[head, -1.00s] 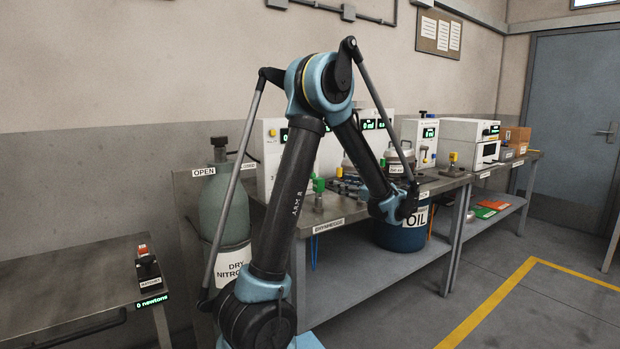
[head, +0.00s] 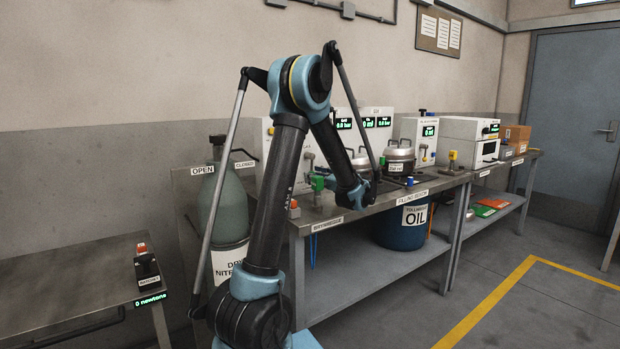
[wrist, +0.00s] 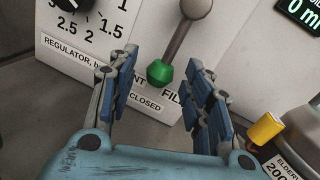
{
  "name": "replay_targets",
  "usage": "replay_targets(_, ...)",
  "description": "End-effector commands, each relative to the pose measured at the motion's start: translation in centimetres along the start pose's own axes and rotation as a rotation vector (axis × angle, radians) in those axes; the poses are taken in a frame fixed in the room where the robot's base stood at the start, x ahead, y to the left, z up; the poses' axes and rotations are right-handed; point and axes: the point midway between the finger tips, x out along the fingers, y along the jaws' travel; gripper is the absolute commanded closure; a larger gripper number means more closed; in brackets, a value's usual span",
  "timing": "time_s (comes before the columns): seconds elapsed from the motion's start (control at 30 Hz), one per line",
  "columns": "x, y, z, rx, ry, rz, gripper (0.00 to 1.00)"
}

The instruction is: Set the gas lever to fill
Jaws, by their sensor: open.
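The gas lever (wrist: 176,45) shows in the wrist view as a grey rod ending in a green knob (wrist: 160,73). The rod slants down and left from its pivot at the top. The knob lies just above the CLOSED label (wrist: 145,104). The FILL label (wrist: 171,96) is to its right, partly covered by my right finger. A label ending in NT at its left is partly covered by my left finger. My gripper (wrist: 162,60) is open, with the knob appearing between its blue-padded fingers; contact is not visible. In the head view my gripper's fingers cannot be made out.
A regulator dial (wrist: 73,4) is at the upper left of the wrist view. A yellow handle (wrist: 264,130) and a labelled vessel (wrist: 290,165) are at the right. In the head view, pots (head: 399,158) stand on the bench, with a blue oil drum (head: 402,235) below.

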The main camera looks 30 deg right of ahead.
Motion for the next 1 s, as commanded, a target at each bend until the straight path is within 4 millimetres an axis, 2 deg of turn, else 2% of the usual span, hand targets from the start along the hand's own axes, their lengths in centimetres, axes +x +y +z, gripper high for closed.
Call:
replay_targets(0.2, 1.8, 0.0, 0.0, 0.0, 0.0, 0.0, 0.54)
replay_targets(0.53, 2.1, 0.1, 0.0, 0.0, 0.0, 0.001, 0.54)
replay_targets(0.57, 2.1, 0.1, 0.0, 0.0, 0.0, 0.001, 0.59)
replay_targets(0.73, 2.2, 0.1, 0.0, 0.0, 0.0, 0.003, 0.97)
replay_targets(0.77, 2.2, 0.1, 0.0, 0.0, -0.001, 0.003, 1.0)
replay_targets(1.0, 2.5, 0.4, 0.1, -0.005, -0.001, 0.008, 1.0)
